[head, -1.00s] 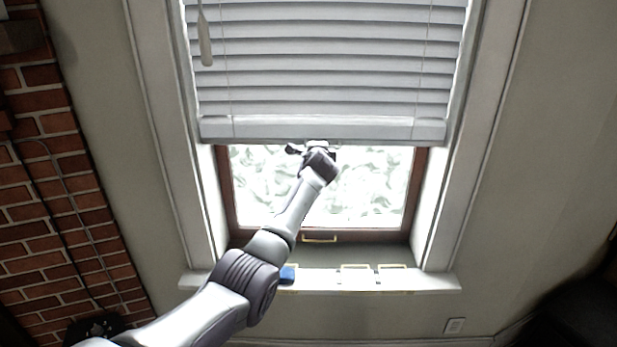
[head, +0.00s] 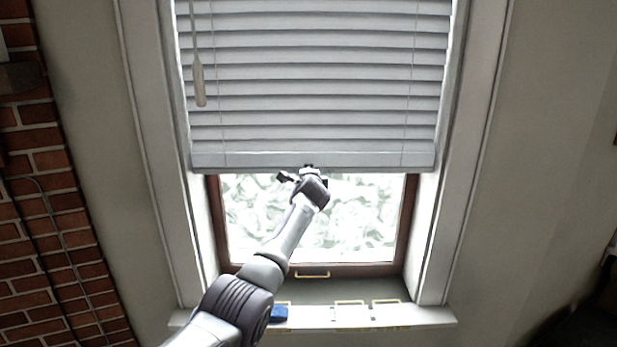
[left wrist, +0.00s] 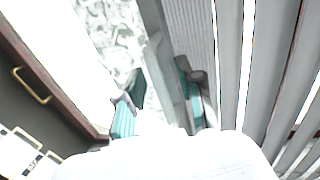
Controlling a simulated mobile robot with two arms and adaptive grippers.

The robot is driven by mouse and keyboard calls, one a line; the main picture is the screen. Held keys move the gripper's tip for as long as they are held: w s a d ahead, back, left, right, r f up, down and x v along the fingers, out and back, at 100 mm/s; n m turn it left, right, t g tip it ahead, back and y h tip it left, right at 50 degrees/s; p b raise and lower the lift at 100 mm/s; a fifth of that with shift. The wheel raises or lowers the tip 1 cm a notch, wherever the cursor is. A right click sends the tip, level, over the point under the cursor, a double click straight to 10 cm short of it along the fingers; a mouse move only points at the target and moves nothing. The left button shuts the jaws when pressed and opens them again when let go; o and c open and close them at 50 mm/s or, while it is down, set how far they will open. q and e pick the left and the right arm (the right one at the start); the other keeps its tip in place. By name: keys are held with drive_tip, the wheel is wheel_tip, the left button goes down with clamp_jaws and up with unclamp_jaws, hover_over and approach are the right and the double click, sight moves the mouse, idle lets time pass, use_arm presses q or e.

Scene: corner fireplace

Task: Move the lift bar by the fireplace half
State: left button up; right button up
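The lift bar is the pale bottom rail (head: 365,160) of a grey slatted blind. It hangs level across the upper part of the window in the head view. My left gripper (head: 303,176) is at the rail's lower edge, near its middle. In the left wrist view the rail (left wrist: 163,50) runs between the two teal-padded fingers of my left gripper (left wrist: 158,105), which stand apart. A gap shows between the left finger and the rail; contact at the other finger cannot be told. My right gripper is not in view.
A wand (head: 198,82) hangs at the blind's left. The brown window frame (head: 352,270) has a brass handle (head: 312,275). The sill (head: 410,317) below carries a blue block (head: 279,314) and brass handles. A brick wall (head: 50,230) stands at the left.

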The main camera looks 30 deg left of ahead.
use_arm(q)
drive_tip(key=v, duration=1.2)
idle(0.5)
